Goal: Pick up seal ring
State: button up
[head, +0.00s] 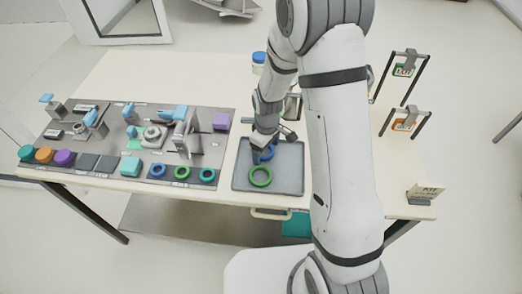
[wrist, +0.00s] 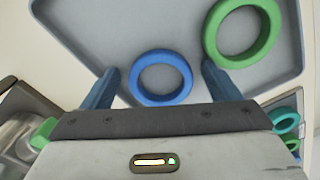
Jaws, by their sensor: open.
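A blue seal ring (wrist: 137,90) lies flat on the grey tray (wrist: 90,35), between the two fingers of my open gripper (wrist: 158,85) in the wrist view. A gap shows on each side of the ring. A larger green seal ring (wrist: 211,40) lies on the tray by the right finger. In the head view my gripper (head: 264,152) is low over the tray (head: 285,188). The blue ring (head: 270,153) is partly hidden behind it there, and the green ring (head: 260,185) lies nearer the tray's front edge.
A dark fixture board (head: 95,165) with knobs, blocks and several small rings fills the table left of the tray. A blue-lidded jar (head: 259,62) stands behind. Sign stands (head: 404,70) and a KIT box (head: 422,193) are on the right.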

jog(key=shift+c, duration=0.3)
jog(key=c, duration=0.9)
jog(key=shift+r, duration=0.15)
